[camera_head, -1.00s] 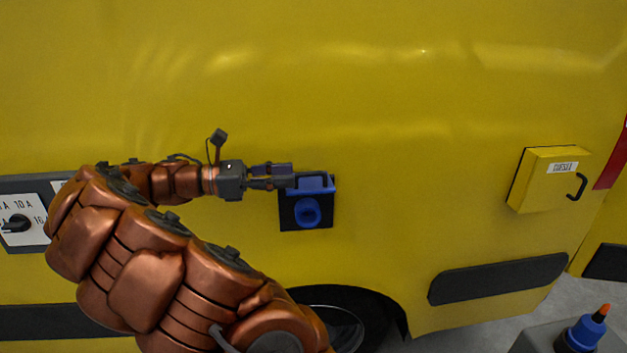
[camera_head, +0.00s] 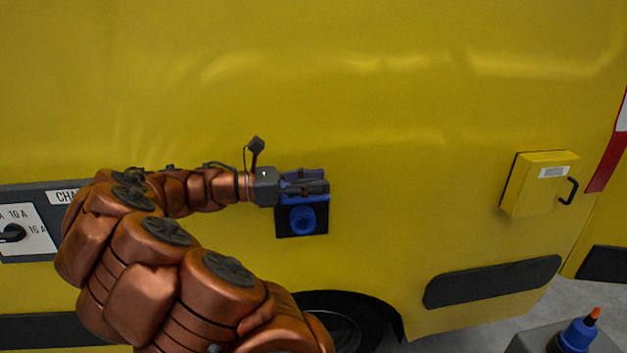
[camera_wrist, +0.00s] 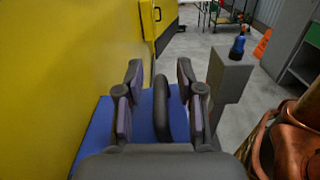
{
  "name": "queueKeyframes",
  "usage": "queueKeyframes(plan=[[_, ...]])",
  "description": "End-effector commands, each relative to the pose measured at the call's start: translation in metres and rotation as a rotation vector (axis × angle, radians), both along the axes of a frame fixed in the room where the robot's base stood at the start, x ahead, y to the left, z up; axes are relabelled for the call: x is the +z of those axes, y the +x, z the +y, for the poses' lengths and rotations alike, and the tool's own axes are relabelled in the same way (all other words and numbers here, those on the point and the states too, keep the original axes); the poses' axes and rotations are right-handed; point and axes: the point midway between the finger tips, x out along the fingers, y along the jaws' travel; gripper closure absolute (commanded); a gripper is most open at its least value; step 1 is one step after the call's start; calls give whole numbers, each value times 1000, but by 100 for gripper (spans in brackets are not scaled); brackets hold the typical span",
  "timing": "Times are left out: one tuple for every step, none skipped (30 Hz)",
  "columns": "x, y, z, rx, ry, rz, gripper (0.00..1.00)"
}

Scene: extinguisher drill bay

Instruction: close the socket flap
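The blue socket flap (camera_head: 321,199) stands out from the van's side, raised above the round blue socket (camera_head: 302,219) on its black plate (camera_head: 283,230). The socket face is uncovered. My gripper (camera_head: 316,182) is at the flap, coming from the left and hiding part of it. In the wrist view the flap (camera_wrist: 98,135) lies beneath the fingers. Its dark handle (camera_wrist: 163,112) stands between the two fingers of my gripper (camera_wrist: 160,82). The fingers are open, with a gap visible on each side of the handle.
The yellow van side (camera_head: 400,110) is close alongside. A yellow box (camera_head: 535,188) with a black handle is on it at right, and a dial panel (camera_head: 30,232) at left. A grey stand (camera_head: 530,342) holding a blue plug (camera_head: 577,336) is at lower right.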

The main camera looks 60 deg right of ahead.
Motion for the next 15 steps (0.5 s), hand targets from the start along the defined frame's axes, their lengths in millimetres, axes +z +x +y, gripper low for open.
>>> queueKeyframes(plan=[[0,0,0,0,0,0,63],[0,0,0,0,0,0,63],[0,0,0,0,0,0,66],[0,0,0,0,0,0,69],[0,0,0,0,0,0,72],[0,0,0,0,0,0,76],[0,0,0,0,0,0,79],[0,0,0,0,0,0,82],[0,0,0,0,0,0,87],[0,0,0,0,0,0,90],[0,0,0,0,0,0,93],[0,0,0,0,0,0,97],[0,0,0,0,0,0,100],[0,0,0,0,0,0,100],[0,0,0,0,0,0,100]])
